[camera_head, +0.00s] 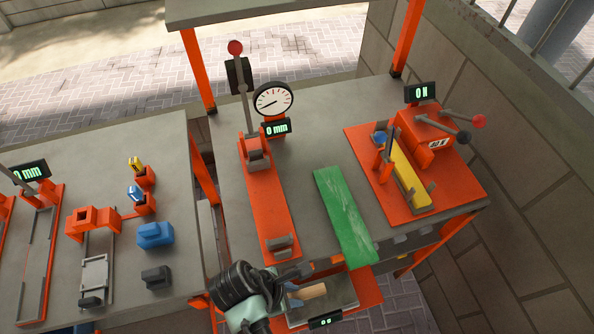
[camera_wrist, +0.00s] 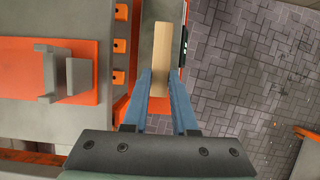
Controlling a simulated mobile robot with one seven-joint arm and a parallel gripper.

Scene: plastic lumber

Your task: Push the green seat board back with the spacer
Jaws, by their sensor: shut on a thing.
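The green seat board (camera_head: 345,215) lies flat on the grey bench top, between the dial-gauge press and the yellow-board fixture. Its near end reaches the bench's front edge. A tan block (camera_wrist: 172,50), which also shows in the head view (camera_head: 311,292), is between the blue fingers of my gripper (camera_wrist: 160,82). My gripper is shut on the block's near end, over a grey tray below the bench's front edge. I cannot tell whether this block is the spacer. My gripper is apart from the green board, in front and to its left. The green board does not show in the wrist view.
The dial-gauge press (camera_head: 265,200) stands left of the board. The orange fixture (camera_head: 455,180) holding a yellow board (camera_head: 408,178) stands right. A left bench (camera_head: 185,280) carries jigs and a blue block (camera_head: 155,235). A strip of bench between press and board is clear.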

